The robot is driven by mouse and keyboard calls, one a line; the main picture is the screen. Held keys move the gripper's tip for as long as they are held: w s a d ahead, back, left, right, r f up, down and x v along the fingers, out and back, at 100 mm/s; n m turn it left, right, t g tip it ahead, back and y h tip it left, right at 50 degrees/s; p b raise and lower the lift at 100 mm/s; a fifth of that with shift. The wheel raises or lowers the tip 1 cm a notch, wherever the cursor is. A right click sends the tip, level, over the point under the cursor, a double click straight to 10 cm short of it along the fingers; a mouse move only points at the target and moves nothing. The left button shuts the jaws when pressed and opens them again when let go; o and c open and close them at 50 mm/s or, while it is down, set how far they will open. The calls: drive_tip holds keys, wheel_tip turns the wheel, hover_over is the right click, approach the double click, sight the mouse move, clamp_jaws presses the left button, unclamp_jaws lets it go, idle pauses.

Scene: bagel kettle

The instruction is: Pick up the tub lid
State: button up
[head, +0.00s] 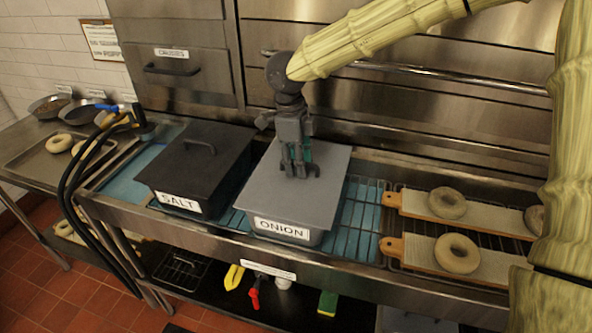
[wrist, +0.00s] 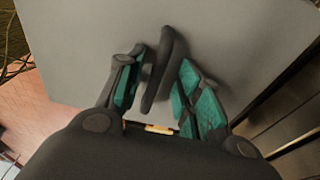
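The tub lid (head: 262,195) is a flat grey lid on the tub labelled ONION, and it fills much of the wrist view (wrist: 235,40). My gripper (head: 299,172) points down over the middle of this lid. In the wrist view, the lid's dark bar handle (wrist: 161,70) stands between my two teal-padded fingers. The fingers look open, with narrow gaps to the handle, the left one closer. In the head view the gripper hides the handle. A second tub, labelled SALT, has a black lid (head: 175,165) with its own handle, to the left.
Two bagel boards (head: 425,252) with bagels lie on the rack at right. Black hoses (head: 80,165) hang at left. A steel oven front (head: 400,110) rises close behind the tubs. A lower shelf holds a yellow item and a green sponge (head: 327,303).

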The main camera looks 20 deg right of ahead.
drive_tip(key=shift+s+r, duration=0.45)
drive_tip(key=shift+s, duration=0.3)
drive_tip(key=shift+w+f, duration=0.6)
drive_tip(key=shift+w, duration=0.2)
drive_tip(key=c, duration=0.5)
clamp_jaws()
drive_tip(key=shift+s+r, duration=0.2)
drive_tip(key=shift+s, duration=0.05)
drive_tip(key=shift+w+f, duration=0.1)
drive_tip(key=shift+w, duration=0.05)
drive_tip(key=shift+r, duration=0.3)
wheel_tip(320, 180, up, 3)
drive_tip(key=shift+r+b, duration=0.1)
drive_tip(key=shift+b, duration=0.5)
drive_tip(key=s+a+b, duration=0.1)
drive_tip(key=s+a, duration=0.1)
drive_tip(key=a, duration=0.2)
drive_tip(key=s+a+r, duration=0.1)
drive_tip(key=s+a, duration=0.2)
drive_tip(key=a, duration=0.2)
drive_tip(key=s+a+b, duration=0.1)
drive_tip(key=s+a, duration=0.1)
drive_tip(key=a, duration=0.3)
drive_tip(key=shift+s+a+r+b, duration=0.2)
drive_tip(key=shift+b, duration=0.1)
